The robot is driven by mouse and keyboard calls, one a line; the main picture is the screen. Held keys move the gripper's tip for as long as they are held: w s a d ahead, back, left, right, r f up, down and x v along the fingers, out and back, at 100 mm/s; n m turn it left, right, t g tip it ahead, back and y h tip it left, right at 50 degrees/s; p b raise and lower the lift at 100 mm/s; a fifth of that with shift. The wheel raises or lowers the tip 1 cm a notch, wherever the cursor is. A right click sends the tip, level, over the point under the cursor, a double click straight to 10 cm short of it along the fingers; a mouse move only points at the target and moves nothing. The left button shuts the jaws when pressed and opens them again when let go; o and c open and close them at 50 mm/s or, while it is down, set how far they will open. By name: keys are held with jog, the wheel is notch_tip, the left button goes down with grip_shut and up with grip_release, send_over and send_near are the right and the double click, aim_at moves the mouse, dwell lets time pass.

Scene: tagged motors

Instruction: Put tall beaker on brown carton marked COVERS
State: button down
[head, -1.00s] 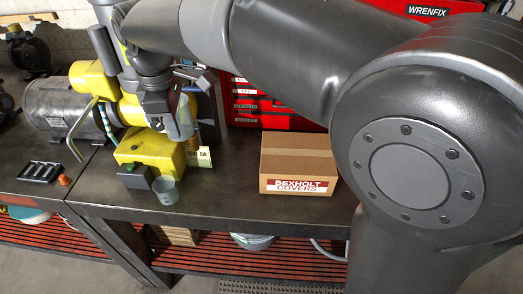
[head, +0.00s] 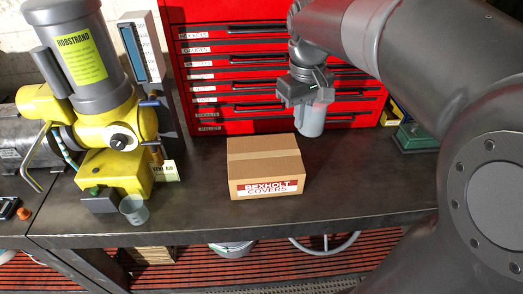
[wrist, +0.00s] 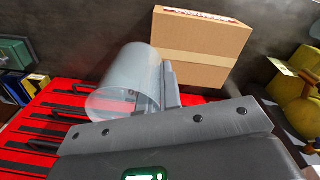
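The tall clear beaker (head: 311,122) is held in my gripper (head: 312,98), up in the air in front of the red tool chest. In the head view it shows just above and right of the brown carton (head: 263,168), and it looks roughly upright. The carton is closed, stands on the dark bench and reads BEXHOLT COVERS. In the wrist view the beaker (wrist: 122,85) sits at the fingers, with the carton (wrist: 205,52) beyond it. The two seem apart. The carton's top is bare.
A small clear cup (head: 134,210) stands near the bench's front edge by a yellow machine (head: 115,168). The red tool chest (head: 235,105) is behind the carton. A green box (head: 415,138) is at the back right. The bench right of the carton is clear.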

jog(key=w+a+f, duration=0.1)
jog(key=a+f, duration=0.1)
jog(key=a, duration=0.1)
jog(key=w+a+f, duration=0.1)
jog(key=a+f, duration=0.1)
jog(key=a, duration=0.2)
jog(key=w+a+f, duration=0.1)
jog(key=a+f, duration=0.1)
jog(key=a, duration=0.1)
jog(key=shift+a+f, duration=0.25)
jog(key=shift+f, duration=0.05)
jog(key=shift+a+f, duration=0.1)
jog(key=shift+f, duration=1.95)
jog(key=shift+f, duration=0.15)
jog(key=c, duration=1.6)
grip_release()
jog(key=shift+f, duration=0.1)
jog(key=shift+c, duration=0.2)
